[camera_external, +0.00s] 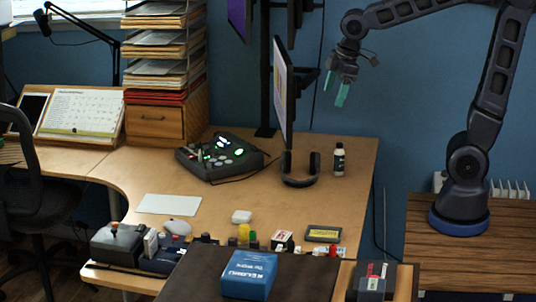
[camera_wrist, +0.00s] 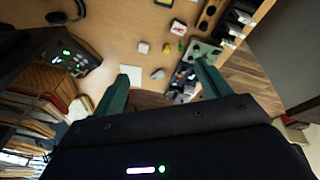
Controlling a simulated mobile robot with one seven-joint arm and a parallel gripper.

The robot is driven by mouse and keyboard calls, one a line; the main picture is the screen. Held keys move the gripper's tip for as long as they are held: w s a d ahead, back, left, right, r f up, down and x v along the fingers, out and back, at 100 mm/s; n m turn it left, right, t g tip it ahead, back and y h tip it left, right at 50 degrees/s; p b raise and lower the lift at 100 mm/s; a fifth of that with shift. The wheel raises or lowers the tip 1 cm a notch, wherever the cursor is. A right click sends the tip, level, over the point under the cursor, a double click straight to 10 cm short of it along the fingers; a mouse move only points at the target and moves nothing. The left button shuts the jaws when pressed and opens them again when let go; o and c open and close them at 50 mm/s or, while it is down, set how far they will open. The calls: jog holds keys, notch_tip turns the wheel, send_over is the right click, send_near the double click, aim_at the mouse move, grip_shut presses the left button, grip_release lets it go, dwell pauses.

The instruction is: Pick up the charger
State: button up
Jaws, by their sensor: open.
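A small white block (camera_external: 241,216), which looks like the charger, lies on the desk (camera_external: 330,215) in front of the headphones. It also shows in the wrist view (camera_wrist: 143,47), between the two green fingers but far beyond them. My gripper (camera_external: 335,88) is high above the desk, right of the monitor, with its fingers pointing down. In the wrist view my gripper (camera_wrist: 160,75) is open, with nothing between its fingertips. The charger's cable or prongs are too small to tell.
The monitor (camera_external: 283,95) stands left of my gripper. Headphones (camera_external: 300,170) and a small bottle (camera_external: 339,160) stand below. A mixer (camera_external: 219,157) is further left. A mouse (camera_external: 181,227), a red-white box (camera_external: 282,240) and a blue box (camera_external: 249,275) are nearer the front.

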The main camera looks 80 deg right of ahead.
jog(key=w+d+f+n+g, duration=0.1)
jog(key=w+f+n, duration=0.15)
jog(key=w, duration=0.25)
jog(key=w+d+f+n, duration=0.1)
jog(key=w+f, duration=0.2)
jog(key=w, duration=0.3)
jog(key=n+g, duration=0.2)
jog(key=n, duration=0.6)
send_over(243, 211)
notch_tip(243, 211, down, 27)
jog(key=f, duration=0.6)
jog(key=shift+w+d, duration=0.2)
jog(key=shift+w, duration=0.1)
jog(key=shift+s+a+f, duration=0.1)
jog(key=shift+f, duration=1.25)
jog(key=shift+s+f, duration=0.1)
jog(key=shift+f, duration=1.25)
jog(key=c, duration=1.1)
